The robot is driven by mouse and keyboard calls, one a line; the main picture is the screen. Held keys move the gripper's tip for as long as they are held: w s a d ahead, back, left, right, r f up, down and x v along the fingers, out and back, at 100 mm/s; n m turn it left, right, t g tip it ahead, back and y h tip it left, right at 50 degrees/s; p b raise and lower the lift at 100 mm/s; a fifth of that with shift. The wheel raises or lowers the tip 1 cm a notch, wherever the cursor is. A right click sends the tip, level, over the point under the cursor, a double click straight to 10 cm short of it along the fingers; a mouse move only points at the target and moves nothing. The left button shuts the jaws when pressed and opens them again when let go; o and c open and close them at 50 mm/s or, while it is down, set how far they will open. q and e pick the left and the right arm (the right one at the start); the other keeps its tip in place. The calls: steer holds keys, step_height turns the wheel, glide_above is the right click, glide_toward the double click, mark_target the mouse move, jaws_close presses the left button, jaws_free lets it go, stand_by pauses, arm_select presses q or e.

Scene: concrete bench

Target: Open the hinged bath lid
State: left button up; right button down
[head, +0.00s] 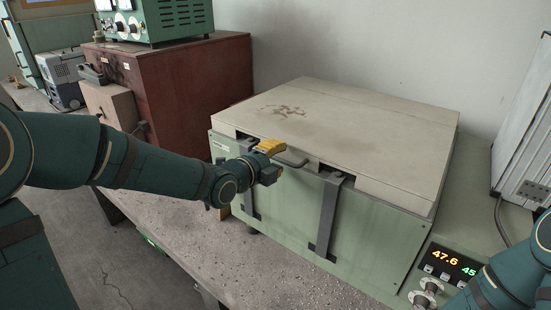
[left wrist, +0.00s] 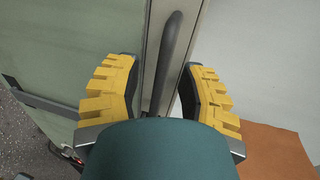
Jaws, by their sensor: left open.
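The bath (head: 380,235) is a pale green box on the bench. Its beige lid (head: 350,130) lies flat and closed on top, with a brown stain. A grey bar handle (head: 293,162) is at the lid's front edge, partly hidden by my left gripper (head: 270,150). In the left wrist view, the yellow-padded fingers of my left gripper (left wrist: 160,85) are open. The dark handle (left wrist: 174,50) runs between them, with a gap to each finger; its near end is hidden by my gripper's body. My right arm shows at the lower right, but its fingers do not.
A control panel (head: 452,262) with a lit display and knobs is at the right. Dark straps (head: 328,215) run down the bath's front. A red-brown cabinet (head: 185,85) stands left, carrying a green instrument (head: 160,18). The wall is close behind the lid.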

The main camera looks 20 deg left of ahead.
arm_select(q)
jaws_close()
